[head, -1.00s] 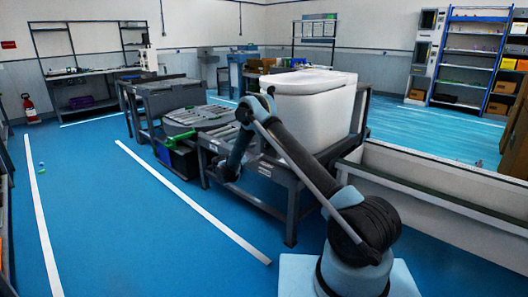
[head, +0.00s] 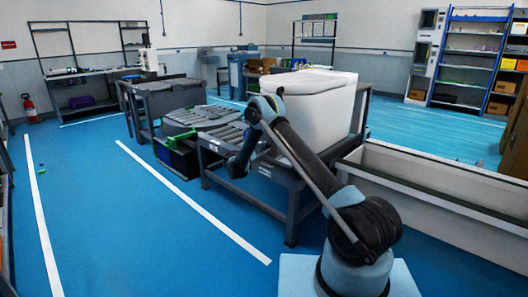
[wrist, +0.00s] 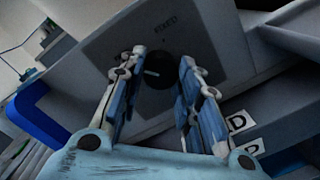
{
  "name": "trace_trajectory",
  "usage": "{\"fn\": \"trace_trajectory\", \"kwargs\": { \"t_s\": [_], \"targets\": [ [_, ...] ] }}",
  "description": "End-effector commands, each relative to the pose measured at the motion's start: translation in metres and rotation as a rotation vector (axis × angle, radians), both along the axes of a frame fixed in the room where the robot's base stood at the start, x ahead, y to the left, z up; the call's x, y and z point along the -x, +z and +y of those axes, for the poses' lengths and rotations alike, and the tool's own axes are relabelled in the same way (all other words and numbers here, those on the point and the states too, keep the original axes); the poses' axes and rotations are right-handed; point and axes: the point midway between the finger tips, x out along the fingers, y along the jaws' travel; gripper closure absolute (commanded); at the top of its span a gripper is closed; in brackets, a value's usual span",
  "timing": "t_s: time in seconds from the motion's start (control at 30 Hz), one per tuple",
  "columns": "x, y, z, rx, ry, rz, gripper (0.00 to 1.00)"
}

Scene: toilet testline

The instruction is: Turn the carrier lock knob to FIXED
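The carrier lock knob (wrist: 157,70) is a round black knob with a pale pointer line, on a grey panel (wrist: 215,40) in the wrist view. Lettering that seems to read FIXED (wrist: 165,25) is above it, with a small mark below the letters. The pointer line lies nearly across the picture, not towards the lettering. My gripper (wrist: 160,58) is open, with one finger on each side of the knob. I cannot tell whether the fingers touch it. In the head view my gripper (head: 236,168) is low beside the conveyor frame, and the knob is not discernible.
A white toilet-like body (head: 312,105) stands on the roller conveyor (head: 215,127) above my gripper. A dark bin with green items (head: 172,150) is left of the frame. White "D" labels (wrist: 238,122) show at lower right in the wrist view. Blue floor at left is open.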

Motion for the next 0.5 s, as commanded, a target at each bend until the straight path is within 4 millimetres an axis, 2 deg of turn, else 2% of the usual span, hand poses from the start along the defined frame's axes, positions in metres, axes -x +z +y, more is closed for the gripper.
{"fn": "trace_trajectory", "kwargs": {
  "t_s": [0.13, 0.5],
  "targets": [
    [0.0007, -0.0006, -0.0065, -0.002, -0.004, 0.001, 0.93],
    [0.0007, -0.0013, -0.0021, -0.06, -0.005, -0.042, 0.93]
  ]
}}
